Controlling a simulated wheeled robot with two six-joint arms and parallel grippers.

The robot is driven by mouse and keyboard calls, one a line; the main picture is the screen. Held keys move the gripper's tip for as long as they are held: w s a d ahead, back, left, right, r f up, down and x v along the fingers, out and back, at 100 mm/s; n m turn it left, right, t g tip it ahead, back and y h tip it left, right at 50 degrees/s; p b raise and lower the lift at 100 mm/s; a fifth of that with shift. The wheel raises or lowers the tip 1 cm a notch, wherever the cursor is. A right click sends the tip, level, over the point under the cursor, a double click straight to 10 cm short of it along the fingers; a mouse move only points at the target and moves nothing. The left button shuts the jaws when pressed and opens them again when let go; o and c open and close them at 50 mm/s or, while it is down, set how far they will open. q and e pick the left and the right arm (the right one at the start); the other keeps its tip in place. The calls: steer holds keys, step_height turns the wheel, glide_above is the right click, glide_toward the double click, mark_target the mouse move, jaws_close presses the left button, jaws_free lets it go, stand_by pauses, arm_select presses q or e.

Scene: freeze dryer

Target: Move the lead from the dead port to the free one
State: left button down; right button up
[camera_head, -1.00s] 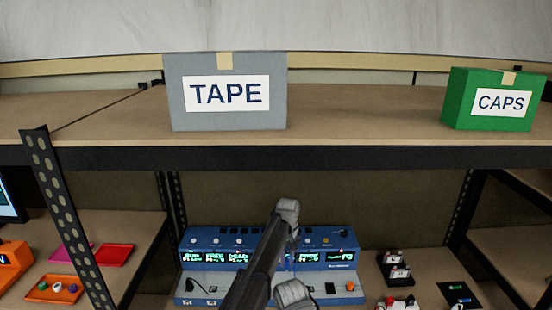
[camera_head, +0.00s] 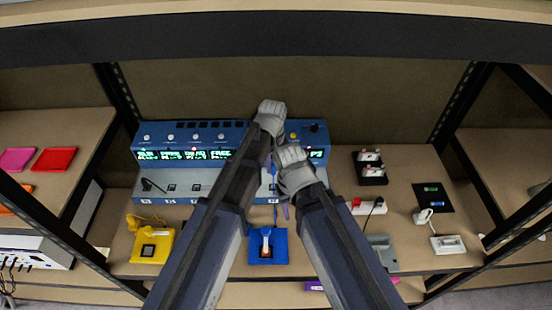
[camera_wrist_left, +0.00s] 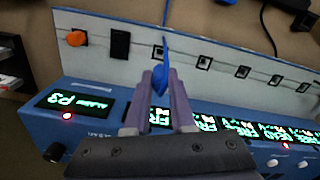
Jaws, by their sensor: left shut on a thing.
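The blue freeze dryer unit (camera_head: 190,140) stands at the back of the bench, with lit displays above a pale port ledge. Green text on the displays is partly readable, including FREE and DEAD. My left gripper (camera_wrist_left: 163,72) is shut on the blue plug of a lead (camera_wrist_left: 160,82); its blue cable (camera_wrist_left: 165,48) runs away over the ledge. The plug is above or at the ledge; I cannot tell whether it is seated. Several dark square ports (camera_wrist_left: 204,62) show along the ledge. My right gripper (camera_head: 285,212) hangs in front of the unit; its fingers are mostly hidden by its arm.
An orange knob (camera_wrist_left: 76,38) is at the other end. A yellow pad (camera_head: 150,247), blue pad (camera_head: 282,246), black rack (camera_head: 372,178) and black card (camera_head: 432,197) lie on the bench. Both arms cover the middle.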

mark_target(273, 176)
arm_select(q)
step_height(273, 176, down, 6)
steer(key=b, duration=0.6)
arm_select(e)
step_height(273, 176, down, 6)
arm_select(q)
steer(key=shift+f+b, duration=1.15)
steer(key=shift+b, duration=0.05)
arm_select(e)
steer(key=shift+f, duration=1.2)
stand_by(0.3)
arm_select(q)
steer(key=c, duration=0.7)
jaws_free()
steer(key=shift+r, duration=0.1)
arm_select(e)
steer(key=shift+r, duration=0.1)
arm_select(q)
step_height(273, 176, up, 8)
steer(key=p, duration=0.8)
arm_select(e)
step_height(273, 176, up, 8)
